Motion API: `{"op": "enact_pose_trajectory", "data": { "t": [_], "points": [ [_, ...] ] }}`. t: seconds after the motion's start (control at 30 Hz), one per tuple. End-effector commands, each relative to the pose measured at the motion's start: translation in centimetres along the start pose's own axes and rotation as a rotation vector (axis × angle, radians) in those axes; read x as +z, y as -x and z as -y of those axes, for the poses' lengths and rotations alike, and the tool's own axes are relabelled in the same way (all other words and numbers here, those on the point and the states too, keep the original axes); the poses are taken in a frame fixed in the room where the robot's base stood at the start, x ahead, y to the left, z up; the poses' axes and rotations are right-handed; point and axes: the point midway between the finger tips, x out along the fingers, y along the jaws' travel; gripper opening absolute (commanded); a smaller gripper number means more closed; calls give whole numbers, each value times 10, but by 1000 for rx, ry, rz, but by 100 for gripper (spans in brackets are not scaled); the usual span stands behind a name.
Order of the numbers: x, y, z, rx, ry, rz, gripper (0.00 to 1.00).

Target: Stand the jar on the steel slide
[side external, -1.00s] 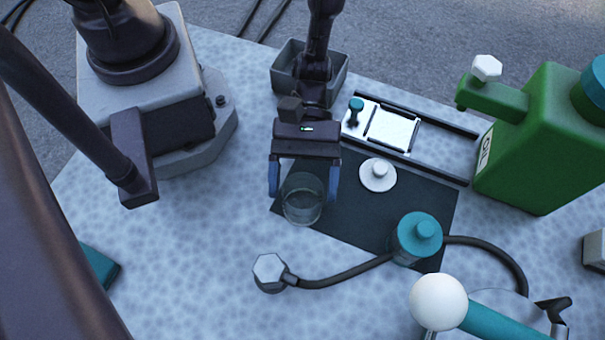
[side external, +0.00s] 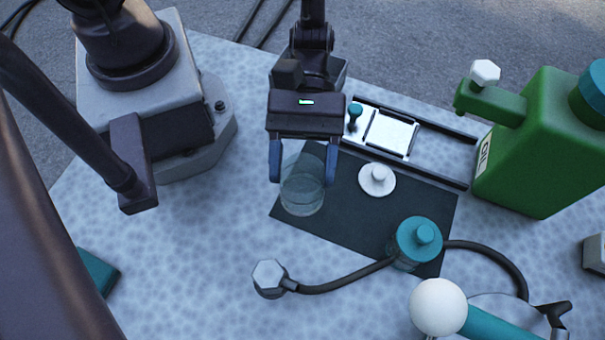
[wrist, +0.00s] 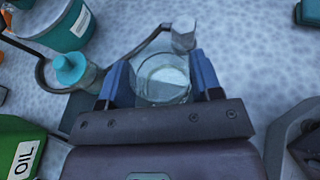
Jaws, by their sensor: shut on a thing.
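A clear glass jar (side external: 302,196) without a lid is between the blue fingers of my gripper (side external: 304,178). The fingers are shut on its sides, and the jar looks upright and raised above the dark mat (side external: 345,213). In the wrist view the open jar (wrist: 163,88) sits between both fingers (wrist: 160,66). The steel slide (side external: 391,133) is a bright plate on dark rails, behind and to the right of the jar. A teal knob (side external: 354,112) stands at the slide's left end. The plate looks bare.
A white knobbed lid (side external: 378,178) lies on the mat between jar and slide. A teal-lidded jar (side external: 417,240) stands at the mat's right front. A dark cable (side external: 345,276) with a hexagonal end crosses in front. A green oil can (side external: 545,140) stands right of the rails.

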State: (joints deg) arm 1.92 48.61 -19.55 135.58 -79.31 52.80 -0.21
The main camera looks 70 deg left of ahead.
Motion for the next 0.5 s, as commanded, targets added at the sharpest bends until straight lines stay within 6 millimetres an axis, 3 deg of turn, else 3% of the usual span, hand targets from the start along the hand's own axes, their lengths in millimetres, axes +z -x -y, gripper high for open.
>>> {"op": "enact_pose_trajectory", "data": {
  "t": [0.27, 0.4, 0.5],
  "points": [
    [27, 11, 0, 0, -1, 0, 31],
    [27, 18, -3, 21, 10, 0, 31],
    [20, 40, -14, 90, 37, -2, 31]
  ]
}}
